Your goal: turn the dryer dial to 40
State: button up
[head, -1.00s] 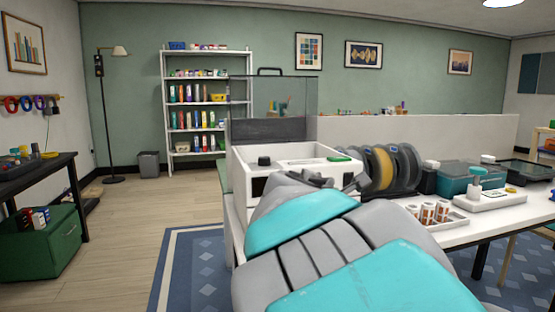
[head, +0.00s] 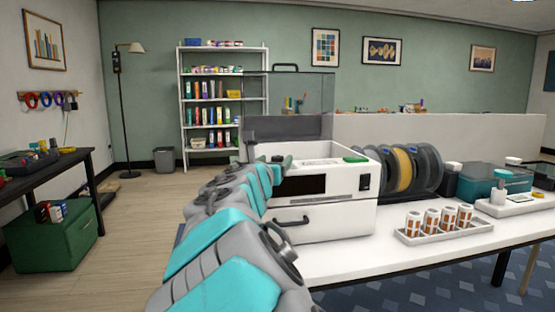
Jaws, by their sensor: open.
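The dryer (head: 340,218) is a white box on the white table, with a dark window and a handle on its front. Its clear lid (head: 290,100) stands open at the back. My arm reaches forward along the dryer's left side, and my gripper (head: 263,159) is at the top left front corner of the dryer, small and partly merged with my arm links. Nothing shows held in the gripper.
A green item (head: 356,159) lies on the dryer's top right, above a black switch (head: 365,182). Filament spools (head: 408,168) stand right of the dryer. A tray (head: 440,236) of small labelled jars sits on the table (head: 345,262). The floor at left is open.

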jog(key=shift+w+d, duration=0.15)
jog(key=shift+w, duration=0.55)
jog(key=shift+w+d, duration=0.15)
jog(key=shift+w, duration=0.5)
grip_shut()
